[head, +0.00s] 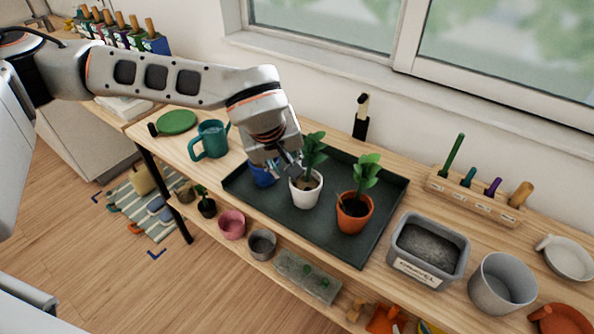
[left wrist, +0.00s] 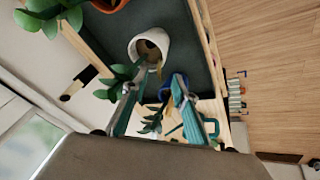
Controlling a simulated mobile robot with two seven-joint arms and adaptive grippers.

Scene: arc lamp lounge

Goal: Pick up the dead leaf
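A yellow-brown dead leaf (left wrist: 159,71) shows in the left wrist view at the rim of the white pot (left wrist: 152,45). The same white pot (head: 306,194), with a green plant, stands on the dark tray in the head view; I cannot make out the leaf clearly there. My left gripper (head: 289,166) is over the left side of this pot, pointing down. In the left wrist view its two fingers (left wrist: 155,90) are spread, with the leaf just beyond the gap between the tips. My right gripper is not seen.
On the dark tray (head: 325,236), a blue pot (head: 263,177) sits left of the white pot and partly behind my gripper; a terracotta pot (head: 353,217) is to the right. A teal watering can (head: 210,141) stands left of the tray. A grey soil bin (head: 427,252) is right.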

